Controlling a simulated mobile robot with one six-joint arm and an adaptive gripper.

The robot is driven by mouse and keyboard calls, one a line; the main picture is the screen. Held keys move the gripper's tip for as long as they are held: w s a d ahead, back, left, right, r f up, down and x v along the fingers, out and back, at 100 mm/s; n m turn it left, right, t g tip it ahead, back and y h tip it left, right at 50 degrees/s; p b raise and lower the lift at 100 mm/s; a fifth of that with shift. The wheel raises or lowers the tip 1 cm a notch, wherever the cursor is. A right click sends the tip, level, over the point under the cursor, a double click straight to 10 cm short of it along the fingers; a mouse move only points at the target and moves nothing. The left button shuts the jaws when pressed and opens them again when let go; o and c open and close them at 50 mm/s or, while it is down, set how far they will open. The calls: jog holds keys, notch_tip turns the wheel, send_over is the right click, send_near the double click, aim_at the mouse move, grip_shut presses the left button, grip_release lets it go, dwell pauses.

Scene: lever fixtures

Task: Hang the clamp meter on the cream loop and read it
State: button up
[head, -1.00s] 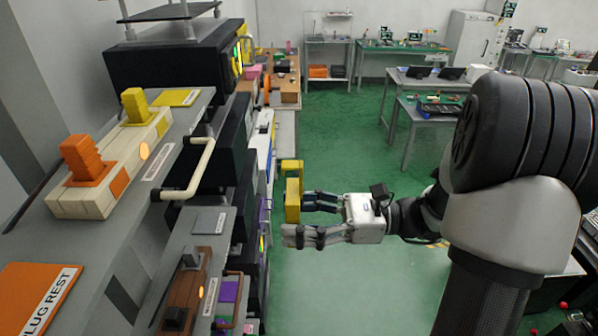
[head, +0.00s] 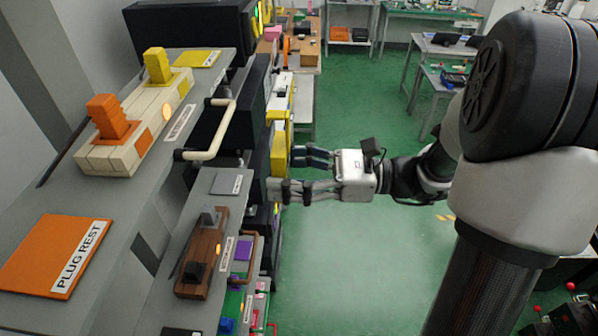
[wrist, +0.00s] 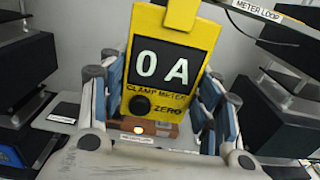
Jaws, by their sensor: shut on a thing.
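The clamp meter (wrist: 168,75) is yellow with a dark screen reading 0 A and a ZERO button. It fills the middle of the wrist view, slightly tilted, with its top cut off. In the head view the yellow meter (head: 278,148) is at my fingertips, partly hidden by them. My gripper (head: 286,172) is shut on it and holds it beside the shelf fronts. The cream loop (head: 222,132) is a U-shaped bar sticking out from the upper shelf's edge, left of my gripper and apart from the meter in the picture.
A cream block (head: 140,125) with orange and yellow levers stands on the upper shelf near an orange PLUG REST plate (head: 62,258). A brown lever fixture (head: 203,250) and copper-coloured loop (head: 252,258) are below. A METER LOOP label (wrist: 257,11) shows in the wrist view. Green floor (head: 350,270) is open.

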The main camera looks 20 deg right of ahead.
jog(key=b+x, duration=0.1)
jog(key=x, duration=0.7)
jog(key=shift+a+f+b, duration=0.3)
jog(key=shift+f+b, duration=0.05)
jog(key=shift+f, duration=0.15)
jog(key=shift+w, duration=0.15)
jog(key=o, duration=1.3)
jog(key=shift+c, duration=0.2)
